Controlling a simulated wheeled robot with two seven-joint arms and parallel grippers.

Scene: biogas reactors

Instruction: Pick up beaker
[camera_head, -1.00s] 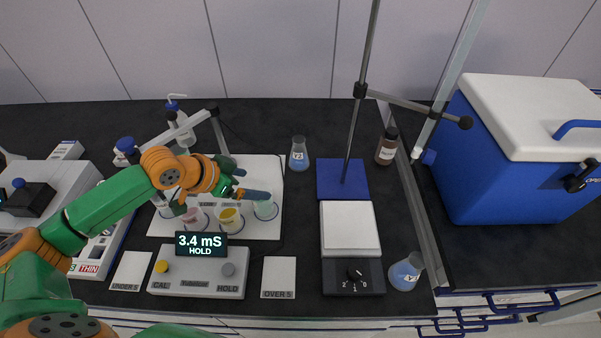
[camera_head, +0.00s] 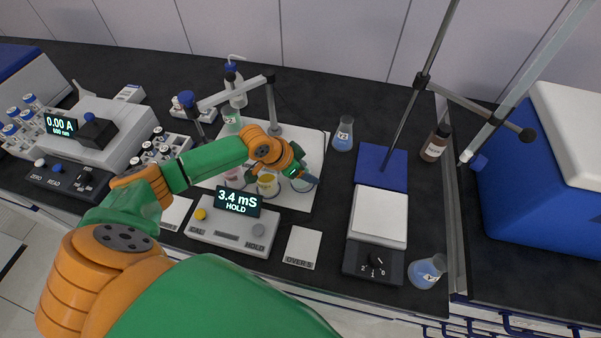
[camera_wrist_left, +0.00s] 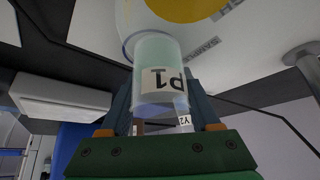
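A small clear beaker labelled P1 (camera_wrist_left: 160,75) with pale contents shows between my two left fingers in the left wrist view. In the head view this beaker (camera_head: 301,185) stands at the right end of a row on the white board, partly behind a finger. My left gripper (camera_head: 304,172) is at the beaker. In the left wrist view the fingers (camera_wrist_left: 160,100) are apart, one on each side of it, with little or no gap, so I cannot tell whether they press on it. My right gripper is out of view.
A yellow-filled beaker (camera_head: 268,185) and a pink one (camera_head: 235,178) stand close on the left. The meter reading 3.4 mS (camera_head: 238,202) is in front. A stand arm (camera_head: 232,92) reaches over behind. A Y2 flask (camera_head: 343,134) and hotplate (camera_head: 378,218) are to the right.

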